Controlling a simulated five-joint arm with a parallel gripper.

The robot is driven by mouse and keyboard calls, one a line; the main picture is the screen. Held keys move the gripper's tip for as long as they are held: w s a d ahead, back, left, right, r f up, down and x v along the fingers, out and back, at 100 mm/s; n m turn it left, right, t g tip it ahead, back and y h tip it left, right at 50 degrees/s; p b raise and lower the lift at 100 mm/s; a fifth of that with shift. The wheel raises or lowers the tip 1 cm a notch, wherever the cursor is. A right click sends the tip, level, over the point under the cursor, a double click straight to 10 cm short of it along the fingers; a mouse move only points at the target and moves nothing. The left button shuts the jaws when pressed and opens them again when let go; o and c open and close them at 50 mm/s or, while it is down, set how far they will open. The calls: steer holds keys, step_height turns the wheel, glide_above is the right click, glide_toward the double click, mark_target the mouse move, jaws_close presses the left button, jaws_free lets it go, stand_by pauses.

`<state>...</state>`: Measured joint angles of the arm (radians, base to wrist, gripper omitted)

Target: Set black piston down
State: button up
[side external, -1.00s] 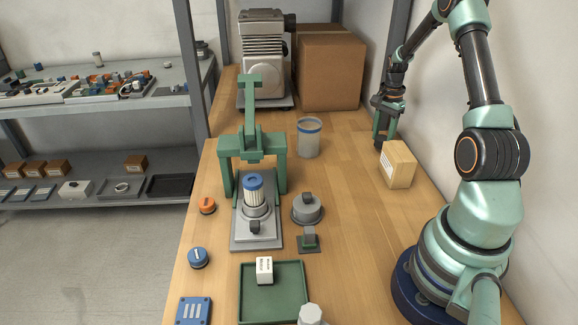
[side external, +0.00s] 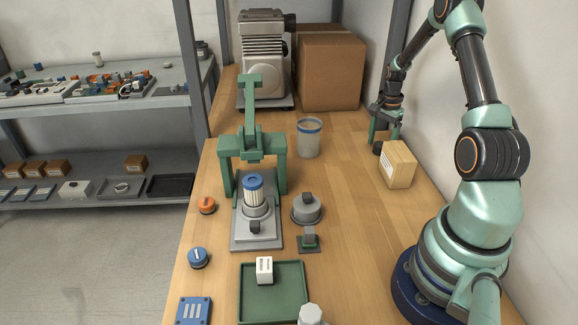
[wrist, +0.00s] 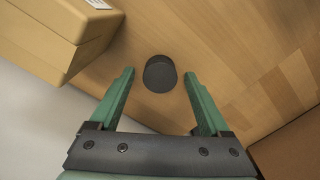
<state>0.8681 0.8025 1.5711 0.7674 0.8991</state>
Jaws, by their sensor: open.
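The black piston (wrist: 160,74) is a short dark cylinder that stands on the wooden table in the wrist view. In the side view it is a small dark shape (side external: 378,148) behind the cardboard box, near the wall. My gripper (wrist: 159,85) is open, its green fingers apart on either side of the near part of the piston, with a gap to each. In the side view my gripper (side external: 384,138) is low over the table at the right, just behind the piston.
A small cardboard box (side external: 398,165) stands close to the piston; it also shows at upper left in the wrist view (wrist: 62,35). A clear cup with a blue rim (side external: 309,140), a green press (side external: 252,145) and a large carton (side external: 331,70) stand further left. Bare table lies between.

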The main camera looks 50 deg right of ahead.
mark_target(381, 144)
step_height(381, 144, up, 12)
steer(key=w+a+r+n+t, duration=0.1)
steer(key=w+a+r+n, duration=0.4)
steer(key=a, duration=0.4)
steer(key=s+a+r+n+t, duration=0.1)
steer(key=s+a+r+n, duration=0.1)
steer(key=a+n, duration=0.3)
steer(key=s+a+r+n+t, duration=0.2)
steer(key=a+n, duration=0.3)
steer(key=a, duration=0.8)
steer(key=s+a+r+n+t, duration=0.1)
steer(key=s+a+r+n, duration=0.1)
steer(key=a+n, duration=0.3)
steer(key=a, duration=0.3)
steer(key=shift+s+a+r+t, duration=0.3)
steer(key=shift+s+a+r, duration=0.1)
